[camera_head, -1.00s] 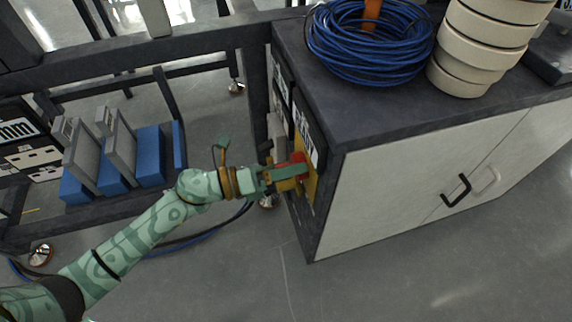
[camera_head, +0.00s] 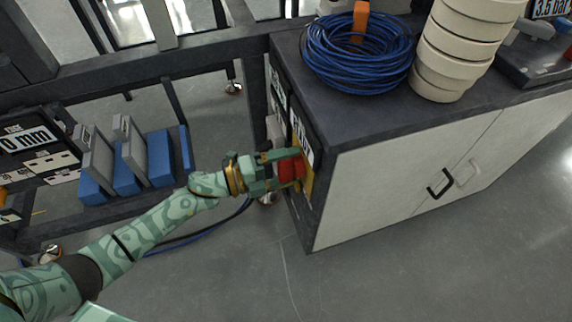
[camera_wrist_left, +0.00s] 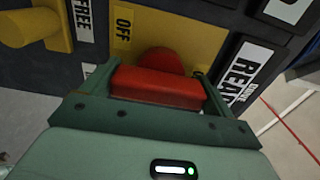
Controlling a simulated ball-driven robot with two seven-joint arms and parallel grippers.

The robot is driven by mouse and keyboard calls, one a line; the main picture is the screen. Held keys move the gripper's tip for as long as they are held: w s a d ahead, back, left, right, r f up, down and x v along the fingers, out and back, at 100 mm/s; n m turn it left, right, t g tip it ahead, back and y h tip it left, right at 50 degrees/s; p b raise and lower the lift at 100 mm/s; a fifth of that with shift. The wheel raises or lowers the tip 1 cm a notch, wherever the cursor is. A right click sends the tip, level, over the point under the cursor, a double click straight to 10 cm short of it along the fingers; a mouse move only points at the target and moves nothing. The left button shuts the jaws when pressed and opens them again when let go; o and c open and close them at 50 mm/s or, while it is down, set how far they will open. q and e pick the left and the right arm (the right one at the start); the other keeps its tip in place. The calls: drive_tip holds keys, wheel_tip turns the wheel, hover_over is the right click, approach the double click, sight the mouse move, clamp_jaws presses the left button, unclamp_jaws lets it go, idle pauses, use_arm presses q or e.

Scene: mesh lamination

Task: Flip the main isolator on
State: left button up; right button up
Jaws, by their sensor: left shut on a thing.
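The main isolator's red handle (camera_head: 291,169) sits on a yellow plate (camera_head: 308,186) on the end panel of the grey cabinet. My left gripper (camera_head: 295,167) is shut on the handle, one finger on either side. In the left wrist view the red handle (camera_wrist_left: 158,87) spans between the fingers (camera_wrist_left: 158,92), with its round red hub behind. An OFF label (camera_wrist_left: 124,27) on the yellow plate shows beyond it, turned sideways. The handle's bar lies across the direction of this lettering. Any ON mark is hidden. My right gripper is out of view.
A yellow knob (camera_wrist_left: 28,27) beside a FREE label is left of the isolator in the wrist view. A blue cable coil (camera_head: 357,48) and stacked cream rings (camera_head: 455,55) stand on the cabinet top (camera_head: 300,50). Open floor lies in front.

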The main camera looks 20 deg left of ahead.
use_arm(q)
drive_tip(key=shift+f, duration=0.1)
idle(0.4)
drive_tip(key=o, duration=0.8)
drive_tip(key=shift+c, duration=0.2)
drive_tip(key=shift+a, duration=0.1)
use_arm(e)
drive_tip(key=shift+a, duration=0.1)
use_arm(q)
drive_tip(key=shift+a, duration=0.1)
drive_tip(key=p+v, duration=0.1)
drive_tip(key=v, duration=0.6)
drive_tip(key=shift+s, duration=0.15)
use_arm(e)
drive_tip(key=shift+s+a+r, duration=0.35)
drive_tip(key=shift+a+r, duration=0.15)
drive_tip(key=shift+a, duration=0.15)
use_arm(q)
drive_tip(key=shift+a, duration=0.1)
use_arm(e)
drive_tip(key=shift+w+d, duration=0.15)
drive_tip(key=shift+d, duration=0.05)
